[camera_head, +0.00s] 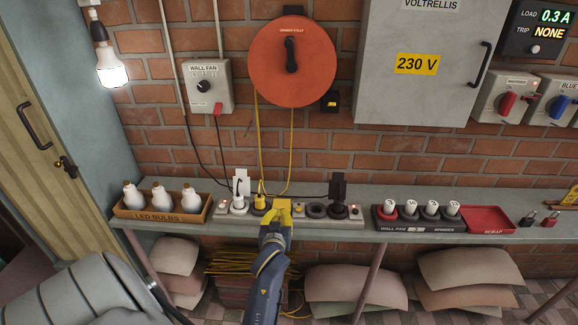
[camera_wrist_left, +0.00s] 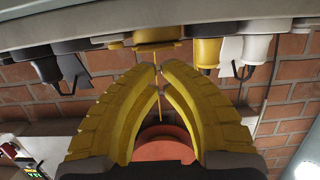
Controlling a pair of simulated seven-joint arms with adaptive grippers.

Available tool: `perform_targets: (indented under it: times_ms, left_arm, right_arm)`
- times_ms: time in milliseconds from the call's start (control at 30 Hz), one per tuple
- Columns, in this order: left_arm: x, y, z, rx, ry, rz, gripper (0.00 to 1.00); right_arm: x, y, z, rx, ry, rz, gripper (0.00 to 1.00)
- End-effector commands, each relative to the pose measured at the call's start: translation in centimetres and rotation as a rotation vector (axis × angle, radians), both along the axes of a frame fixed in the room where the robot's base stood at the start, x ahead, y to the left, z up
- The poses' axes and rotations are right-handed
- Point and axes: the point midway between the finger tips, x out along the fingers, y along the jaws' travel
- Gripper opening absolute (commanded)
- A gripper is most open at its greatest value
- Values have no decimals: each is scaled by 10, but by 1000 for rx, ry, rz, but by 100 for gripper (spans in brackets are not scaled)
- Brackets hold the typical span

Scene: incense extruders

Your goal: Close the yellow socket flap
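The yellow socket flap (camera_head: 283,204) is on the grey socket strip (camera_head: 229,216) on the shelf, right of a yellow plug (camera_head: 259,201). My left gripper (camera_head: 277,219) is just in front of it and partly covers it; I cannot tell its exact tilt. In the left wrist view, the picture is upside down and the yellow flap (camera_wrist_left: 157,34) lies just beyond the fingertips, with a small gap showing. The left gripper (camera_wrist_left: 158,77) has its yellow fingers together at the tips, with nothing visible between them. My right gripper is not in view.
A white plug (camera_head: 239,203) with a raised white flap (camera_head: 241,180) stands left on the strip.

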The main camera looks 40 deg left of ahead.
Motion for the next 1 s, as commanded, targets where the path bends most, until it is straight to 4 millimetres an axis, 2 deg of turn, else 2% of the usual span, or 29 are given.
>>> perform_targets:
  times_ms: [567,667,1000]
  left_arm:
    - [-1,1,3,0,0,2,0]
    - [-1,1,12,1,-2,2,0]
    - [-1,1,66,1,-3,3,0]
  right_arm:
    - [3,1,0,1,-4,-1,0]
    - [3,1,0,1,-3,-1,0]
    - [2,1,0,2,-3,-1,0]
